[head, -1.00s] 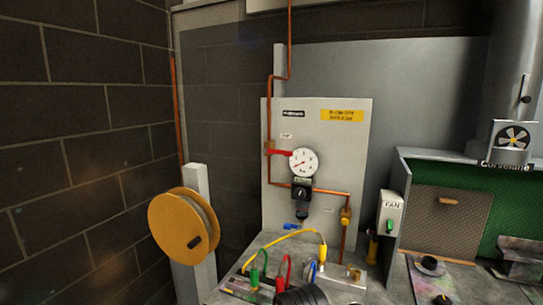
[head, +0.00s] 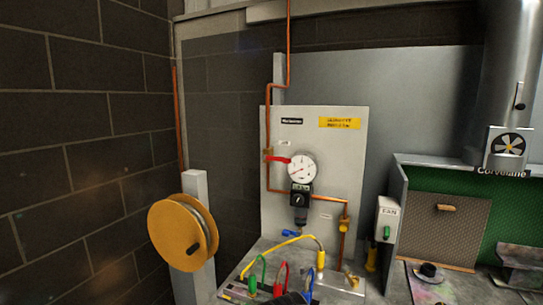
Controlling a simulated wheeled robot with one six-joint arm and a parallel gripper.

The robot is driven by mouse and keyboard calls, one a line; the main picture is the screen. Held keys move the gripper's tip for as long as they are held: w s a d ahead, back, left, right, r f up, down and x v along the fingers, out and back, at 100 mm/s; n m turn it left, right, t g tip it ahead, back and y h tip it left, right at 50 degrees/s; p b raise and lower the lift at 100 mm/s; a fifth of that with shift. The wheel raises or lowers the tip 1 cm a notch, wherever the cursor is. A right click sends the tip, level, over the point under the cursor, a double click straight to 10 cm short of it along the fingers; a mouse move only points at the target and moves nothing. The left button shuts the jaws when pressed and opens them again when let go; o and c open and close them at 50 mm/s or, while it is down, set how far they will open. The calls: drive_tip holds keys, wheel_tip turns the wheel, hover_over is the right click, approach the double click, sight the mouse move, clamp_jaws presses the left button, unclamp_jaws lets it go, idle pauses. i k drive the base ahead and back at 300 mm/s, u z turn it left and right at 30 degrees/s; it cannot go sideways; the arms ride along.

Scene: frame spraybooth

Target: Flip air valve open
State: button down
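A pale panel (head: 340,160) carries copper pipework and a round white gauge (head: 301,167). A red valve lever (head: 279,160) sits on the vertical copper pipe (head: 268,125) at the panel's left. The lever points right, across the pipe, with its tip near the gauge. A black regulator (head: 301,195) hangs under the gauge, with a small blue lever (head: 291,233) at its lower end. My gripper's fingers are not in view. A dark rounded shape at the bottom middle edge is mostly cut off, and I cannot tell whether it is part of my arm.
An orange-yellow reel (head: 177,232) stands on a grey post at the left. Yellow (head: 285,241), green (head: 260,272) and red hoses lie on the bench below the panel. A FAN switch box (head: 388,215) and a green-backed booth (head: 450,200) stand to the right.

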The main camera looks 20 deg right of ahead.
sight(287, 161)
drive_tip(key=u, duration=1.2)
drive_tip(key=i, duration=2.8)
drive_tip(key=z, duration=4.8)
drive_tip(key=i, duration=0.55)
drive_tip(key=u, duration=0.05)
